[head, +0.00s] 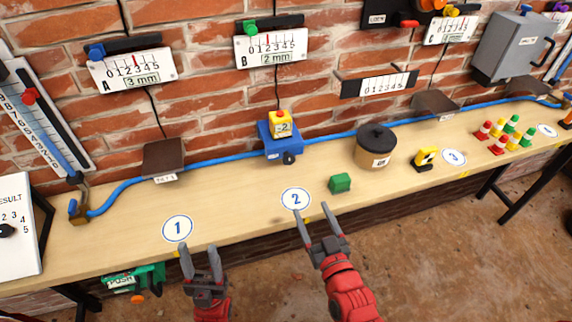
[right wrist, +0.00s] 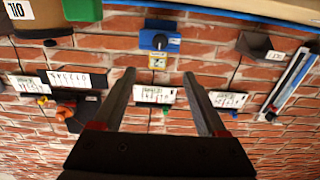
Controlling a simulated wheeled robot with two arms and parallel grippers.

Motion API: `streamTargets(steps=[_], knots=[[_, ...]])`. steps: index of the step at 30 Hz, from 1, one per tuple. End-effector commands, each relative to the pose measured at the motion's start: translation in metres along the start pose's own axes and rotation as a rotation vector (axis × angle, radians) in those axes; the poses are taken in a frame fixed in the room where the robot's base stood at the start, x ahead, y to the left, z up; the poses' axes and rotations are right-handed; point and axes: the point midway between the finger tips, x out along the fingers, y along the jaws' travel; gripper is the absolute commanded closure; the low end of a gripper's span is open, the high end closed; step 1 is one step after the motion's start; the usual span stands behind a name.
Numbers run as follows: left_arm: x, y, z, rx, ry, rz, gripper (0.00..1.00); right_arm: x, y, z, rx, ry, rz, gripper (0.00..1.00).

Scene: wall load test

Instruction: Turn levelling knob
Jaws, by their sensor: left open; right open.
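A blue device (head: 272,146) sits at the back of the bench against the brick wall, with a dark round knob (head: 289,158) on its front and a yellow block marked 2 (head: 281,124) on top. The knob also shows in the right wrist view (right wrist: 160,41). No label says which knob is the levelling knob. My left gripper (head: 199,249) is open and empty at the bench's front edge, near the spot marked 1. My right gripper (head: 314,212) is open and empty near the spot marked 2, in front of the blue device and apart from it.
A green block (head: 340,183), a brown pot with a dark lid (head: 376,148) and a yellow-black item (head: 426,158) stand right of the blue device. Gauges A (head: 132,70) and B (head: 271,47) hang on the wall. A blue hose (head: 215,162) runs along the back. The bench's left middle is clear.

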Motion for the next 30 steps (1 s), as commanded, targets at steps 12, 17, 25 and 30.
streamTargets(steps=[12, 17, 25, 30], knots=[[0.022, -0.001, -0.004, 0.0, 0.0, 0.0, 0.5, 0.064, -0.001, -0.003, -0.001, -0.005, -0.004, 0.25], [0.032, -0.002, -0.005, 0.0, 0.0, 0.0, 0.5, 0.097, -0.001, -0.002, 0.0, -0.005, -0.002, 0.25], [0.046, -0.002, -0.008, 0.0, 0.0, 0.0, 0.5, 0.145, -0.001, -0.001, -0.001, -0.005, -0.002, 0.25], [0.05, -0.003, -0.009, 0.0, 0.0, 0.0, 0.5, 0.164, -0.001, 0.001, -0.001, -0.006, -0.003, 0.25]])
